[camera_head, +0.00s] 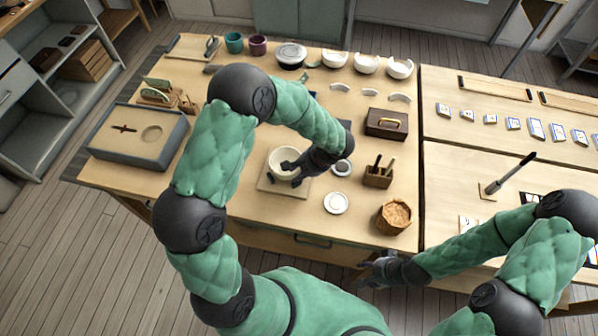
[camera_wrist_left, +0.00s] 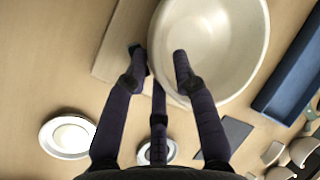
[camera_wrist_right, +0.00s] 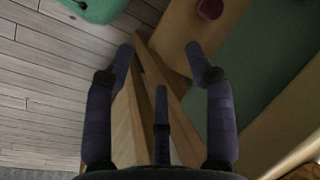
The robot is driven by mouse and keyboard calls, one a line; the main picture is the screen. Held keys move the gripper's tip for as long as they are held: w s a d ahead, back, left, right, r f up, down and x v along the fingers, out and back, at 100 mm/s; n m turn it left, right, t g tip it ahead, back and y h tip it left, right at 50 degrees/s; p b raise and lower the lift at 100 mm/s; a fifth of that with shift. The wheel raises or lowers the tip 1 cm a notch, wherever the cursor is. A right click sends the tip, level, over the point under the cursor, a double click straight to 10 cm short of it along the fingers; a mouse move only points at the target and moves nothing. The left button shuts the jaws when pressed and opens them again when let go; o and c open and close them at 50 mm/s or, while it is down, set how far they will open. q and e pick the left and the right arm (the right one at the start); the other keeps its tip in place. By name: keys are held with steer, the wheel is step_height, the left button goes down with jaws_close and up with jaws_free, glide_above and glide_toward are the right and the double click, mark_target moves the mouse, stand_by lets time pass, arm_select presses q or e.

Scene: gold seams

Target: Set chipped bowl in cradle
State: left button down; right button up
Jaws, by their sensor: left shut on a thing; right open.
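A cream bowl (camera_head: 278,158) stands at the middle of the near table, over a square wooden board (camera_head: 268,187). My left gripper (camera_head: 291,172) is shut on the bowl's near right rim. In the left wrist view the bowl (camera_wrist_left: 215,35) fills the top, with one finger inside the rim and another outside it. The board (camera_wrist_left: 118,55) shows beside and under the bowl; I cannot tell whether they touch. No chip is clear on the bowl. A tray with a round hollow (camera_head: 111,156) sits at the left. My right gripper (camera_head: 376,270) is open and empty, off the table's front edge.
White plates (camera_head: 336,203), a wooden tool holder (camera_head: 377,178) and a round basket (camera_head: 393,216) stand right of the bowl. Broken white bowls (camera_head: 367,63) line the back. A brown box (camera_head: 386,123) is at the right. Bare tabletop lies left of the board.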

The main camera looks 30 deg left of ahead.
arm_select(q)
steer(key=shift+r+p, duration=1.25)
steer(key=shift+r, duration=1)
steer(key=shift+f, duration=0.2)
steer(key=shift+f+b, duration=0.55)
steer(key=shift+b, duration=0.2)
steer(key=shift+f+b, duration=0.45)
steer(key=shift+b, duration=0.45)
stand_by(0.8)
steer(key=shift+f+b, duration=1.15)
stand_by(0.7)
stand_by(0.6)
steer(key=shift+c, duration=2.1)
jaws_free()
